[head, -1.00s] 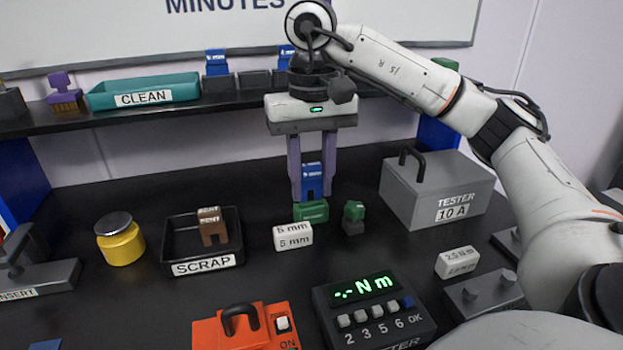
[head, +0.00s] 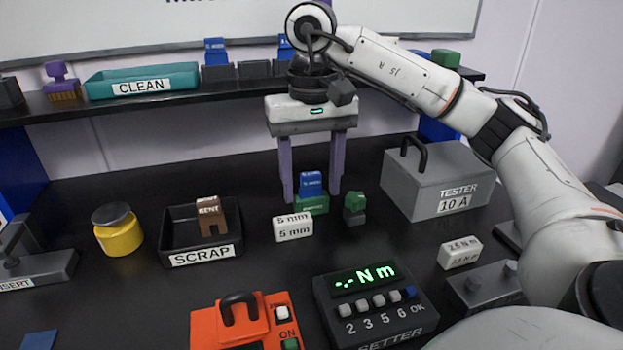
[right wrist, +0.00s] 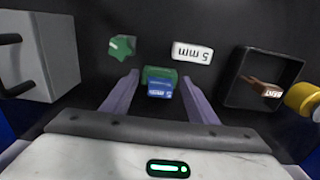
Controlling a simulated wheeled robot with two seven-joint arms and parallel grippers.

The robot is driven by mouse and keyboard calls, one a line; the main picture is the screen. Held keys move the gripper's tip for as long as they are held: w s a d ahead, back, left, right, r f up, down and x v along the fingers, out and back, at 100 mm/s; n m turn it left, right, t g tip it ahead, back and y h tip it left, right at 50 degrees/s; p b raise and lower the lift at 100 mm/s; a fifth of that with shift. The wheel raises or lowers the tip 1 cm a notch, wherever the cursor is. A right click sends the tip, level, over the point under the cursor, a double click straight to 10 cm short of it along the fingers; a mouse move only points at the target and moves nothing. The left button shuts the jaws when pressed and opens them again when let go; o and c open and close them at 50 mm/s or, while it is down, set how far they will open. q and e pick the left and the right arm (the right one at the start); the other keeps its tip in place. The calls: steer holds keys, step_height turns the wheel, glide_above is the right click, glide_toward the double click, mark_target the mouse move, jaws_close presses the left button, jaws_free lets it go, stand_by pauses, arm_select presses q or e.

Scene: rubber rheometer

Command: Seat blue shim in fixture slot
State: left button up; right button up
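The blue shim (head: 311,184) stands upright at the green fixture (head: 313,206), its lower part hidden; I cannot tell how deep it sits in the slot. In the right wrist view the blue shim (right wrist: 160,89) overlaps the green fixture (right wrist: 152,73). My right gripper (head: 311,193) points down with its purple fingers spread, one on each side of the shim, with gaps between. The right gripper's fingers (right wrist: 160,77) also stand apart in the right wrist view. My left gripper is out of view.
A white 5 mm block (head: 293,229) and a small green-knobbed piece (head: 354,207) stand close to the fixture. The scrap tray (head: 178,247) with a brown bent piece (head: 211,217) is left, the grey tester box (head: 437,180) right. The setter (head: 372,303) is in front.

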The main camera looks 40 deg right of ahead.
mark_target(312, 175)
step_height(312, 175, up, 10)
steer(key=p, duration=0.5)
steer(key=shift+r, duration=0.15)
stand_by(0.6)
